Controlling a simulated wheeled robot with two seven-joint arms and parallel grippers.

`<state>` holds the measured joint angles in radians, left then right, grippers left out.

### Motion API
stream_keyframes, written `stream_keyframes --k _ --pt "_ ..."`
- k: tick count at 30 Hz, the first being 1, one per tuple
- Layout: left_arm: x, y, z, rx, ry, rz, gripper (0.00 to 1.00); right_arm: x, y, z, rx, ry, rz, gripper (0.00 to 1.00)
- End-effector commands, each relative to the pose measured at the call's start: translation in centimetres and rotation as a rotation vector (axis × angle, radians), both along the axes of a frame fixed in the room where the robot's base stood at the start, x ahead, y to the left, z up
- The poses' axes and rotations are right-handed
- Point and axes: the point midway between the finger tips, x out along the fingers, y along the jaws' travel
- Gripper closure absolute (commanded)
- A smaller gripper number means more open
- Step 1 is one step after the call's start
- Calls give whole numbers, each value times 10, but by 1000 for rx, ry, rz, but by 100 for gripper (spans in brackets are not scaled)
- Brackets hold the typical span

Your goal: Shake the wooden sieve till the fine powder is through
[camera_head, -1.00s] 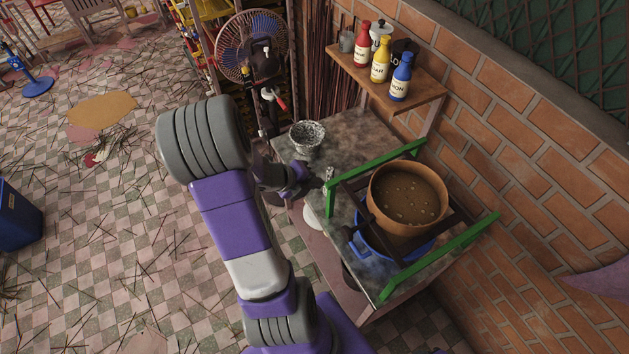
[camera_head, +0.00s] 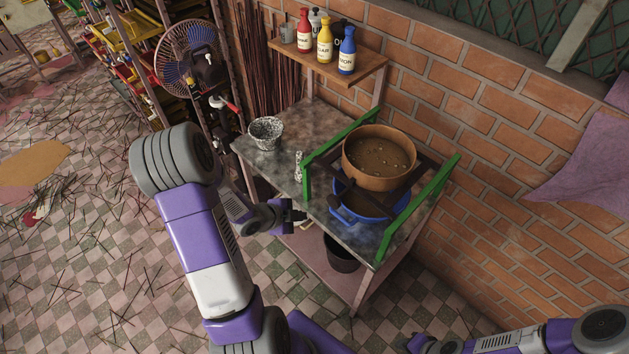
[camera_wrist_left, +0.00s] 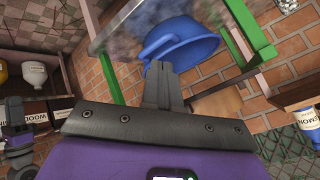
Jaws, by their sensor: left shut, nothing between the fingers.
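The round wooden sieve (camera_head: 378,172) sits on a dark frame between two green rails (camera_head: 418,208), with brown powder and several pale lumps in it. A blue basin (camera_head: 352,213) stands below it on the worktable, partly hidden; it also shows in the left wrist view (camera_wrist_left: 195,47). My left gripper (camera_head: 300,217) is by the table's front edge, left of the basin and apart from the sieve. Its fingers (camera_wrist_left: 160,75) are shut and empty in the left wrist view. My right arm comes in at the bottom right; its gripper (camera_head: 420,343) shows only as a dark, unclear end.
A speckled bowl (camera_head: 265,133) and a small speckled item (camera_head: 298,167) are on the grey worktable (camera_head: 325,122). A dark bucket (camera_head: 342,254) stands on the lower shelf. Bottles (camera_head: 325,42) stand on a wall shelf (camera_head: 365,65). A fan (camera_head: 190,55) is at the back left.

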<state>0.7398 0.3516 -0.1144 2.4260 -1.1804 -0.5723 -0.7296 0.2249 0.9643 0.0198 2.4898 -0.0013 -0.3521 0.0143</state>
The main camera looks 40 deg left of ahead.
Motion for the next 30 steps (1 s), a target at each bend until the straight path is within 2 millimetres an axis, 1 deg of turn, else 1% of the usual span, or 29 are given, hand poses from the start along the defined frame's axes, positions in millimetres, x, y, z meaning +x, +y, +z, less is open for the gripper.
stream_keyframes --k 1,2,4,5,6,8,9,11,12,15,18,21,24,30 --pt "4 -17 -22 -69 40 41 100 0 0 -11 0 0 0 71" --pt "6 -26 -33 -111 67 73 100 0 0 -15 0 0 0 71" --pt "9 -50 -59 -213 142 158 100 0 0 -25 0 1 0 71" --pt "9 -62 -73 -260 184 200 100 0 0 -30 0 1 0 71" --pt "8 -80 -92 -324 247 262 100 0 0 -38 0 1 0 71" --pt "2 -110 -123 -419 359 368 100 0 0 -50 0 1 0 71" --pt "-5 -131 -144 -473 440 445 100 -1 0 -58 0 1 0 71" --pt "-19 -160 -171 -537 559 562 100 -1 0 -69 0 1 0 71" --pt "-29 -176 -186 -566 634 636 100 -1 0 -75 0 1 0 71" --pt "-57 -210 -216 -604 790 806 100 -1 0 -88 0 1 0 71" --pt "-79 -231 -234 -611 893 935 100 -1 0 -95 0 1 0 71" --pt "-93 -241 -242 -607 948 1014 100 -1 0 -98 0 1 0 71" --pt "-98 -244 -244 -607 968 1048 100 -1 0 -99 0 1 0 71" --pt "-98 -244 -243 -606 968 1052 100 -1 0 -98 0 1 0 71"
